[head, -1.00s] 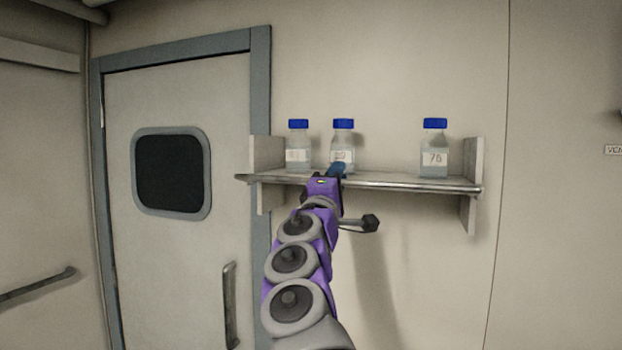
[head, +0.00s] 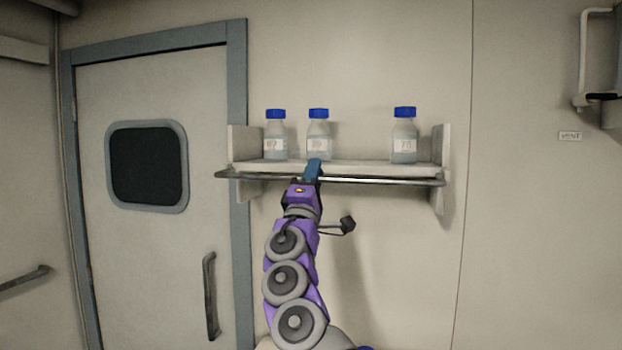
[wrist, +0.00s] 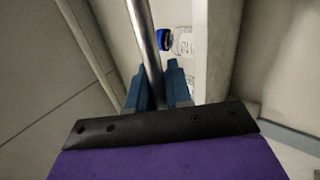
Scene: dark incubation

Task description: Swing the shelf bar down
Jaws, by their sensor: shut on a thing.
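The shelf bar (head: 385,181) is a thin metal rail running along the front of the white wall shelf (head: 352,167), a little below the shelf's front edge and apart from it. My gripper (head: 314,168) is at the bar, left of its middle. In the wrist view the bar (wrist: 143,40) runs down between the blue fingers of my gripper (wrist: 158,88), which are shut on it. The fingers hide the short stretch of bar that they hold.
Three blue-capped bottles stand on the shelf: a left one (head: 275,137), a middle one (head: 318,137) and a right one (head: 404,137). A door (head: 150,245) with a dark window is at left. The wall below the shelf's right half is clear.

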